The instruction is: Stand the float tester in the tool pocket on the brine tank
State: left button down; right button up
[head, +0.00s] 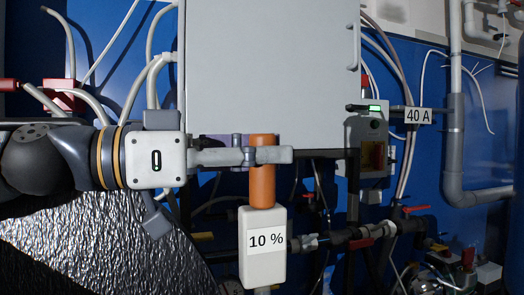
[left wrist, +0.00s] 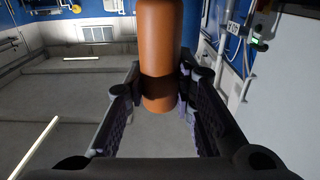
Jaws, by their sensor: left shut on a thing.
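The float tester (head: 263,240) hangs upright in the head view. It has an orange handle on top, a white body marked "10 %" and a grey stem that runs out of the bottom of the picture. My left gripper (head: 266,155) comes in level from the left and is shut on the orange handle. In the left wrist view the orange handle (left wrist: 160,40) stands between the two dark fingers. I cannot make out the brine tank or its tool pocket for sure in either view. My right gripper is not in view.
A large grey cabinet (head: 268,65) is behind and above the gripper. A switch box (head: 371,150) with a "40 A" label (head: 418,116) is to its right. Pipes and red-handled valves (head: 358,243) lie right of the tester. A crinkled silver surface (head: 95,240) fills the lower left.

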pick_arm(q)
jog(key=c, duration=1.3)
grip_release()
jog(key=v, duration=1.2)
